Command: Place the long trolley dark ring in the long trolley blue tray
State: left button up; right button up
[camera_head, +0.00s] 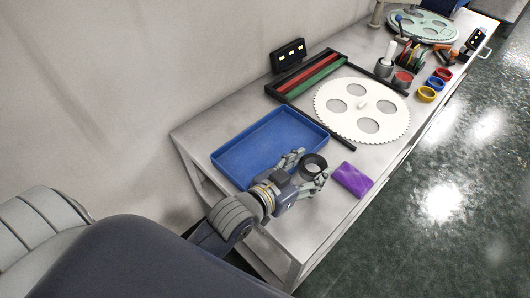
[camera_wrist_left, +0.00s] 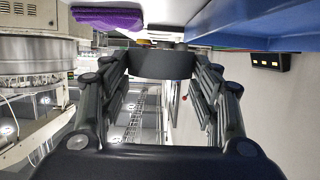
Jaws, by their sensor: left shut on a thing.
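The dark ring (camera_head: 313,163) is between the fingers of my left gripper (camera_head: 307,174) in the head view, near the front end of the trolley top. My left gripper is shut on it. In the left wrist view the dark ring (camera_wrist_left: 161,64) spans between the fingertips of the left gripper (camera_wrist_left: 162,68). The blue tray (camera_head: 262,137) lies on the trolley just behind and left of the gripper, and its inside looks empty. The blue tray's edge also shows at the top right of the left wrist view (camera_wrist_left: 240,42). My right gripper is not in view.
A large white toothed disc (camera_head: 362,110) lies beyond the tray, beside a rack with red and green bars (camera_head: 308,74). Coloured rings (camera_head: 426,94) and tools stand farther along the long trolley (camera_head: 308,233). A wall runs behind.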

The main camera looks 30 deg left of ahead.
pick_arm(q)
jog(key=p, duration=0.1)
send_over(258, 162)
jog(key=shift+d+f, duration=0.1)
jog(key=shift+f, duration=0.45)
jog(key=shift+w+f, duration=0.1)
jog(key=shift+f, duration=1.7)
jog(key=shift+f, duration=0.15)
jog(key=o, duration=1.2)
jog(key=shift+c, duration=0.2)
